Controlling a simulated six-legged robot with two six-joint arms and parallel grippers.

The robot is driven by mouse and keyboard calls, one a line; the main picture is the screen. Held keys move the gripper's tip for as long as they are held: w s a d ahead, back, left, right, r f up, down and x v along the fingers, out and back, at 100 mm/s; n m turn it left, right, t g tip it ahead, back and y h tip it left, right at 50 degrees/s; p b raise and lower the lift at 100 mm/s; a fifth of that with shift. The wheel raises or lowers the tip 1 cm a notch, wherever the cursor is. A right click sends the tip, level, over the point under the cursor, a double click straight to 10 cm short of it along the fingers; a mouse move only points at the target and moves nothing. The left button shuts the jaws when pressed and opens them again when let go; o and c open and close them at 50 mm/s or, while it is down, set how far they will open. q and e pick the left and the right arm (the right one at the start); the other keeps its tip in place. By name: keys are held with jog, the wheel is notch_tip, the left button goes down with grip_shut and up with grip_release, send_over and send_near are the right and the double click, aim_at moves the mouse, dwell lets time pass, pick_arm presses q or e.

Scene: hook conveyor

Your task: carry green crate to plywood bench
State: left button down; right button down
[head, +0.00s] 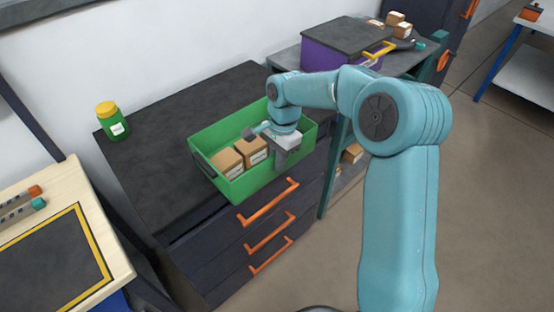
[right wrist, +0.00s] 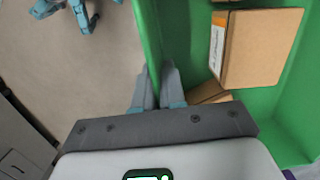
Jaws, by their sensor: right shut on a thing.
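The green crate (head: 250,184) sits on the dark top of a drawer cabinet, at its front right edge, with several small cardboard boxes (head: 227,161) inside. My right gripper (head: 285,152) is shut on the crate's front wall near its right end. In the right wrist view, the fingers (right wrist: 158,85) sit on either side of the green wall (right wrist: 151,35). The plywood bench (head: 63,184) stands at the left, partly cut off by the picture edge. My left gripper is not in view.
The dark cabinet (head: 145,172) has orange drawer handles and a green jar with a yellow lid (head: 112,121) on top. The bench bears a yellow-edged dark mat (head: 50,258) and small tools. A purple crate (head: 325,55) stands behind, on a grey shelf unit. Floor is clear at right.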

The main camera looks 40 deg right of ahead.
jog(key=shift+s+r, duration=0.1)
jog(key=c, duration=1.1)
grip_release()
jog(key=r, duration=0.5)
jog(key=d+r, duration=0.1)
jog(key=r, duration=0.4)
jog(key=d+r, duration=0.1)
jog(key=r, duration=0.5)
jog(key=shift+p, duration=0.4)
